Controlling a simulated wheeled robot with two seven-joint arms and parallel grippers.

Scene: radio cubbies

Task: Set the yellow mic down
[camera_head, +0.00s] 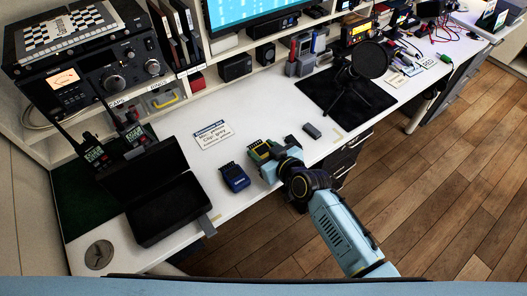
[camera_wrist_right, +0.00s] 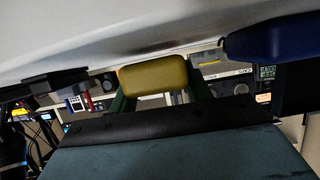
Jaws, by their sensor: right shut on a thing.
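The yellow mic (camera_wrist_right: 155,77) is held between the green fingers of my right gripper (camera_head: 264,151), which is shut on it. In the head view the gripper is over the white desk near its front edge, and it hides most of the mic. In the wrist view the mic is close to the white desk surface; I cannot tell whether it touches. A blue mic (camera_head: 234,177) lies on the desk just left of the gripper; it also shows in the wrist view (camera_wrist_right: 270,38). A small dark grey one (camera_head: 312,131) lies to the right. My left gripper is not in view.
A printed card (camera_head: 212,135) lies behind the blue mic. An open black case (camera_head: 166,210) stands at the left. A round black screen on a stand (camera_head: 370,59) rises from a black mat (camera_head: 326,97) at the right. White desk (camera_head: 258,108) is bare behind the gripper.

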